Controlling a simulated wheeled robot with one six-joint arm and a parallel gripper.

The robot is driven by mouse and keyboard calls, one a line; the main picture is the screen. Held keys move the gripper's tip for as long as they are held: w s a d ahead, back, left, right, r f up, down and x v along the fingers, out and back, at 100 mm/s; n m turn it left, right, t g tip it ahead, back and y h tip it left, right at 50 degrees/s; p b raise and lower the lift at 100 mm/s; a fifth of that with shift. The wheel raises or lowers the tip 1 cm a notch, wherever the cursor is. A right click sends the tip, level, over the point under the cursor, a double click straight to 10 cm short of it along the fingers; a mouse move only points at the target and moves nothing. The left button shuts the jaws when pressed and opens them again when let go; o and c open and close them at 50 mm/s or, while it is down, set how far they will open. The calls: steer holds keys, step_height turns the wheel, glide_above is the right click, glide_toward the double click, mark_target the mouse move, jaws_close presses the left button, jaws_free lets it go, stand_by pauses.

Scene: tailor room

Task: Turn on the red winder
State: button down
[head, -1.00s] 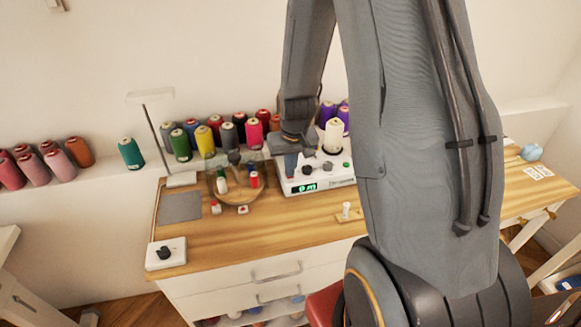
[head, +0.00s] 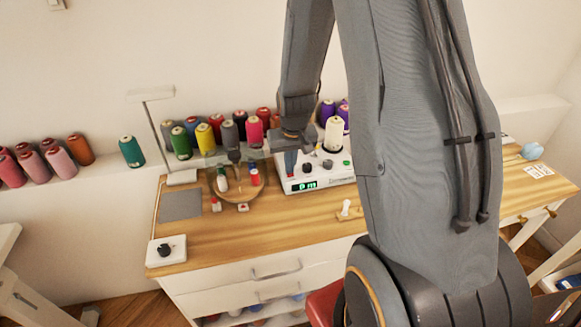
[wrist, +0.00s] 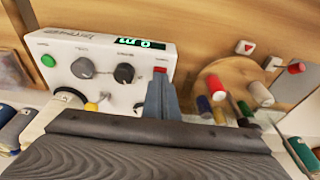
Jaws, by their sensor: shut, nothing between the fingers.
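A white machine (head: 322,183) with a lit green display (head: 305,185) stands on the wooden table. The wrist view shows its front panel (wrist: 100,45) with a green button (wrist: 47,60), two dark knobs (wrist: 124,73) and a small red button (wrist: 160,70). A round wooden stand (head: 240,192) beside it carries a red spool (head: 254,177). Small white blocks with red marks (wrist: 245,47) lie by the stand. My gripper (wrist: 161,80) is shut and empty. Its tips are at the red button; I cannot tell if they touch. My arm hides the machine's right end.
Several coloured thread cones (head: 215,125) stand along the back. A white box with a black knob (head: 166,250) sits at the table's front left, near a grey mat (head: 181,205). A white lamp-like stand (head: 158,130) rises behind. The front middle of the table (head: 260,232) is mostly clear.

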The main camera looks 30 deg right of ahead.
steer(key=shift+w+r, duration=0.1)
steer(key=shift+w, duration=0.1)
steer(key=shift+r, duration=0.1)
steer(key=shift+r+p, duration=0.25)
steer(key=shift+p, duration=0.05)
steer(key=p+v, duration=0.2)
steer(key=v, duration=0.2)
steer(key=shift+w+d+r+p, duration=0.1)
steer(key=shift+w+r+p, duration=0.1)
steer(key=shift+p, duration=0.1)
steer(key=s+r+b, duration=0.2)
steer(key=s+r, duration=0.2)
steer(key=r, duration=0.4)
steer(key=shift+s+a+b, duration=0.2)
steer(key=shift+a+b, duration=0.15)
steer(key=shift+a, duration=0.1)
steer(key=s+a+f+n+g+b, duration=0.1)
steer(key=s+a+f+n+b, duration=0.1)
steer(key=s+a, duration=0.8)
step_height(320, 180, down, 2)
steer(key=shift+s+f+y+b, duration=0.1)
steer(key=shift+s+y+b, duration=0.2)
steer(key=shift+s+b, duration=0.6)
